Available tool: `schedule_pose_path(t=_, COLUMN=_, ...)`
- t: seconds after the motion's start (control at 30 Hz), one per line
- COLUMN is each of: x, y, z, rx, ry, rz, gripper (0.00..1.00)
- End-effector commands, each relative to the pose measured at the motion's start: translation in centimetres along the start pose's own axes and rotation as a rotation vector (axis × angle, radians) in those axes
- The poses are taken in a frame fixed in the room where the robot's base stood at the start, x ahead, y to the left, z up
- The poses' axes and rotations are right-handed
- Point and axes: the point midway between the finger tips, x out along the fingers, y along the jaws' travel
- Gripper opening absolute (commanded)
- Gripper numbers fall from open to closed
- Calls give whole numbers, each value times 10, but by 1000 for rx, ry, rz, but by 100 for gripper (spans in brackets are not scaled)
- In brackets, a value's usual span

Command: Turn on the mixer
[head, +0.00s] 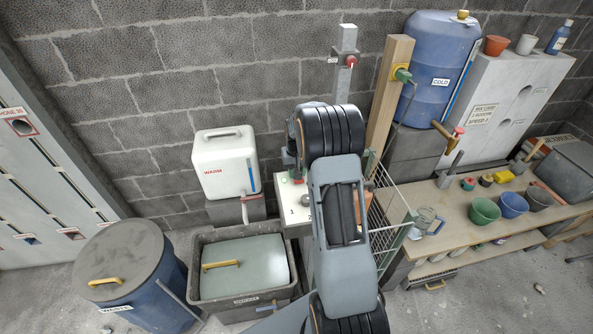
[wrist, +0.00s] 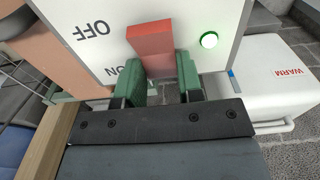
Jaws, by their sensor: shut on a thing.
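In the wrist view, a red switch lever (wrist: 150,42) stands on a white panel (wrist: 185,14) marked OFF and ON. The lettering appears upside down, and ON is partly covered by a finger. My gripper (wrist: 165,75) has its green fingers closed around the lever's near end, beside the ON lettering. A round lamp (wrist: 209,40) on the panel shows bright with a green rim. In the head view, my arm covers the gripper, the lever and much of the mixer; part of its white control face (head: 290,212) with a "1" shows.
A white WARM container (head: 226,150) stands left of the arm and shows in the wrist view (wrist: 285,72). A grey lidded bin (head: 243,268) is below it. A wire rack (head: 390,215) and wooden post (head: 388,100) stand close right. Bowls (head: 513,204) sit on the bench.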

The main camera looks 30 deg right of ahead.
Motion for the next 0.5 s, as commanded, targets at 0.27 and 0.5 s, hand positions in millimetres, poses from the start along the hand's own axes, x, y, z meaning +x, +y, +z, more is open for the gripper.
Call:
schedule_pose_path(t=0.27, x=0, y=0, z=0, rx=0, ry=0, rz=0, gripper=59)
schedule_pose_path(t=0.5, x=-1, y=0, z=0, rx=0, ry=1, rz=0, gripper=60)
